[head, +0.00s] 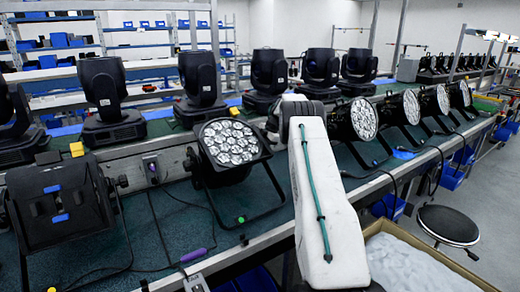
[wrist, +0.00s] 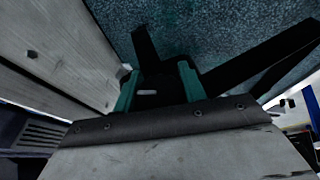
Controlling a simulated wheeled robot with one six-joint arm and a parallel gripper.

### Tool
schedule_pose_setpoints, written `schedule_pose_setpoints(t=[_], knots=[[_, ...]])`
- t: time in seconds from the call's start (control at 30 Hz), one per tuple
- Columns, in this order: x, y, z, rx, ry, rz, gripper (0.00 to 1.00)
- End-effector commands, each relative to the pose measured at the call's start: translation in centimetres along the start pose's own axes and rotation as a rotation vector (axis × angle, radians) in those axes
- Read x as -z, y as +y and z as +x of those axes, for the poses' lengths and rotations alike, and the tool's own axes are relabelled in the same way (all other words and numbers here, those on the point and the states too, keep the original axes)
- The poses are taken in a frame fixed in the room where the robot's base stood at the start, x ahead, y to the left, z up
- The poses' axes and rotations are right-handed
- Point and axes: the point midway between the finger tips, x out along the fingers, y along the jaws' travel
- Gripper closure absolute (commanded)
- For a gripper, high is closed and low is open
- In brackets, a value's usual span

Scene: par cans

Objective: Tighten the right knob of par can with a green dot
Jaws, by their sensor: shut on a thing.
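The par can (head: 231,143) with the lit round face of several lamps sits on the bench left of my arm in the head view. A green dot (head: 241,219) shows at the foot of its black bracket. Its right side, where the right knob sits, is hidden behind my arm. In the wrist view my gripper (wrist: 160,78) has teal fingers closed on both sides of a black part (wrist: 156,95), which looks like the right knob. Black bracket bars (wrist: 262,58) show beyond it. The knob's exact shape is too dark to tell.
Another par can (head: 352,120) stands close to the right of my arm, with more in a row behind it. A dark fixture (head: 60,203) stands at the left. A purple-handled tool (head: 193,255) and cables lie on the green bench. A black stool (head: 448,225) stands at right.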

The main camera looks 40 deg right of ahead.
Motion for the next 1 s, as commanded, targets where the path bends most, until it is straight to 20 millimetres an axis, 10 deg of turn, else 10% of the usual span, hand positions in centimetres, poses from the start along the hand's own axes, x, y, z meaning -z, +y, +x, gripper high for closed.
schedule_pose_setpoints(t=[0.43,0.47,0.53,1.0], knots=[[0.0,0.0,0.0,0.009,0.001,0.003,0.82],[0.0,0.0,0.0,0.009,0.001,0.003,0.53],[0.0,0.0,0.0,0.009,0.001,0.003,0.37],[-0.1,0.0,-2.2,0.006,0.000,0.003,0.37]])
